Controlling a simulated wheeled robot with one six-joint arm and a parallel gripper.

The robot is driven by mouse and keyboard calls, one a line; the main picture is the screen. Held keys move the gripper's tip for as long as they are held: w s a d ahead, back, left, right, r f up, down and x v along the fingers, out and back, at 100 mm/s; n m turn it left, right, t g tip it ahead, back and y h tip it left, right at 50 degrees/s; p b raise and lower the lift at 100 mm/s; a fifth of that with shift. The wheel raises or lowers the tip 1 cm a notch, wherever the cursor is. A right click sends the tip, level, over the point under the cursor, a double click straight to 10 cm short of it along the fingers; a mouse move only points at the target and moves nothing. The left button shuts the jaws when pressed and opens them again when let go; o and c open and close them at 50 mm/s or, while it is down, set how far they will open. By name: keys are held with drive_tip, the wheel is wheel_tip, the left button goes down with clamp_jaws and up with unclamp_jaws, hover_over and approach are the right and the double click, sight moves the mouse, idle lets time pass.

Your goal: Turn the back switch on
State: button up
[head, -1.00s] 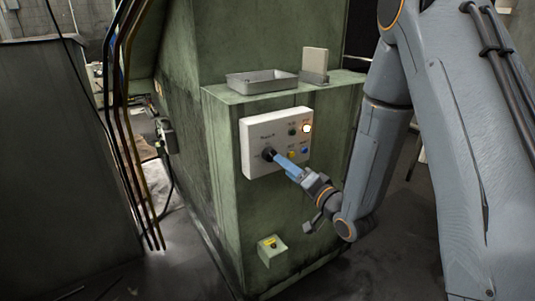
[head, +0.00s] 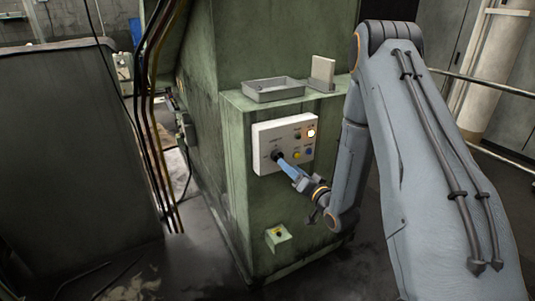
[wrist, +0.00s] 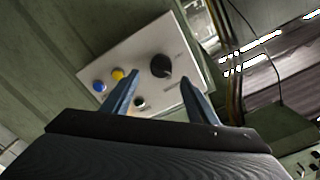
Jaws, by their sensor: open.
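A black rotary knob (head: 277,155) sits at the left of a white control panel (head: 262,137) on the green machine. It is the only rotary switch I see; its label is too small to read. In the wrist view the knob (wrist: 161,66) shows whole, with a pale pointer mark, beyond and between the fingertips. My gripper (head: 283,162) is open, with blue fingers pointing at the knob. In the wrist view the fingers of my gripper (wrist: 159,78) stand apart on either side below the knob, with nothing held. I cannot tell whether they touch it.
Yellow (wrist: 118,74) and blue (wrist: 99,86) buttons sit near the knob. A metal tray (head: 274,92) lies on the ledge above. Cables (head: 160,120) hang at left.

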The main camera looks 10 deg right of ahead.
drive_tip(key=w+a+n+b, duration=0.2)
drive_tip(key=w+n+b, duration=0.1)
drive_tip(key=w+n, duration=0.4)
drive_tip(key=shift+a+n, duration=0.25)
drive_tip(key=shift+n, duration=0.15)
drive_tip(key=shift+c, duration=0.4)
